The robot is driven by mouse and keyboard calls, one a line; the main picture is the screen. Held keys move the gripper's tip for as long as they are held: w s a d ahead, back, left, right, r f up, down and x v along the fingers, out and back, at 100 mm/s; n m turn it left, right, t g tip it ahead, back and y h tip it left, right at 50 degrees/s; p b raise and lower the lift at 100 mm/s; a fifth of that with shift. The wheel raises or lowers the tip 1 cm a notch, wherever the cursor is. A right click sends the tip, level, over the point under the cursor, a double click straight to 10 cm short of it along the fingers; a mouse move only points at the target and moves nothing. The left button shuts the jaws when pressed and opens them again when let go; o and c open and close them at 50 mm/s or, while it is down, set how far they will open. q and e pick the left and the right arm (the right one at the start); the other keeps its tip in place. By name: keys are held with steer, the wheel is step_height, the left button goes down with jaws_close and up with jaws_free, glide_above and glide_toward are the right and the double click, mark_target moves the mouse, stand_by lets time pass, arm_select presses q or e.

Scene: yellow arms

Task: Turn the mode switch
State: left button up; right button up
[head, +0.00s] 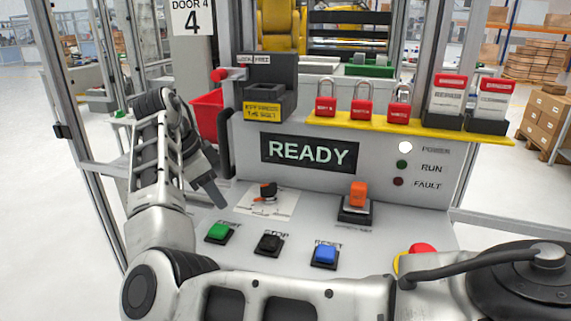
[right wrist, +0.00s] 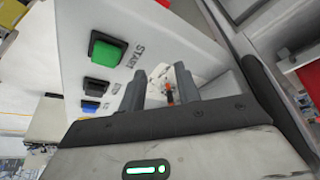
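The rotary mode switch (head: 267,189), a black knob with an orange-red part, sits on a white marked plate on the sloping panel. My right gripper (head: 213,190) hangs to the left of the switch in the head view, fingers pointing down toward the panel, apart from the knob. In the right wrist view the two dark fingers of my right gripper (right wrist: 162,90) are spread with nothing held, and the switch (right wrist: 170,95) shows between and beyond them. Its lower part is hidden there. My left gripper is not in view.
Green (head: 219,232), black (head: 269,243) and blue (head: 325,255) buttons line the panel front. An orange switch (head: 358,192) stands right of the mode switch. A red emergency button (head: 422,248) is partly hidden by my arm. The display (head: 310,153) reads READY. Red padlocks (head: 363,100) stand on a yellow shelf.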

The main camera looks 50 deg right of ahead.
mark_target(272, 183)
steer(key=shift+d+f, duration=0.1)
steer(key=shift+d, duration=0.05)
steer(key=s+d, duration=0.1)
steer(key=d, duration=0.2)
steer(key=s+d+p, duration=0.1)
steer(key=d, duration=0.3)
steer(key=s+d+p, duration=0.1)
steer(key=d, duration=0.3)
steer(key=shift+s, duration=0.25)
steer(key=shift+s+d+f+p, duration=0.1)
steer(key=shift+d+p, duration=0.2)
steer(key=shift+d+f, duration=0.1)
steer(key=shift+f, duration=0.35)
jaws_close()
